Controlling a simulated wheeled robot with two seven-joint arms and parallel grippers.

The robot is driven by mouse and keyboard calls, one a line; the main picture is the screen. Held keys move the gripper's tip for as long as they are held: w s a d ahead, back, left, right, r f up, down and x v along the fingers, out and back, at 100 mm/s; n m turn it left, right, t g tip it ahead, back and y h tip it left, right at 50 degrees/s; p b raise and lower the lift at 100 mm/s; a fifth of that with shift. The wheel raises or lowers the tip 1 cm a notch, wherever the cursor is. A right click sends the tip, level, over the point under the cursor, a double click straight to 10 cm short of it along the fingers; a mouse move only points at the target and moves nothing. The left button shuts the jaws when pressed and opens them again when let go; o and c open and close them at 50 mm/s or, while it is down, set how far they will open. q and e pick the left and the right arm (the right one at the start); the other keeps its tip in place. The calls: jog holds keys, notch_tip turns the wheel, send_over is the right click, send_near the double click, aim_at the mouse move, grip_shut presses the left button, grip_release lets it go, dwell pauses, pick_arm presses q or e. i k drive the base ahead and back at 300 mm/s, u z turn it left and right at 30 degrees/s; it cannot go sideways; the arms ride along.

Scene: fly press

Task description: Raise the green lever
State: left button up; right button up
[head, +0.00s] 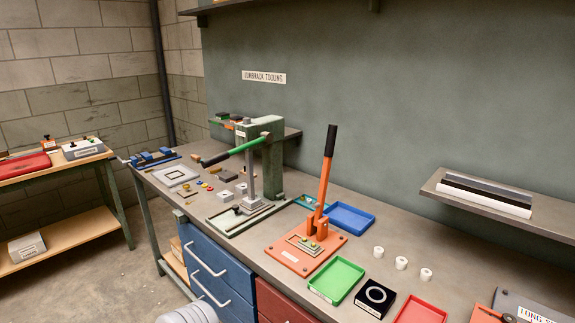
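The green lever (244,147) is on the green press (270,150) at the back of the bench. It runs from the top of the press out to the left and slopes a little downward, ending in a dark grip (215,159). A grey ram (250,177) stands below the lever, over the pale base plate (226,220). Neither of my grippers shows in the head view. A grey rounded part at the bottom edge appears to be mine.
An orange press (318,229) with a steep, black-gripped lever stands right of the green one. Small blocks and parts lie left of the green press. A blue tray (350,217), a green tray (337,280) and white rings (401,262) are to the right. Blue drawers (213,270) are below.

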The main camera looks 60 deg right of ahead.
aim_at(267, 137)
jog(key=k, duration=0.6)
jog(key=z, duration=1.55)
jog(key=k, duration=0.4)
jog(key=u, duration=0.85)
jog(key=i, duration=0.9)
jog(key=z, duration=0.4)
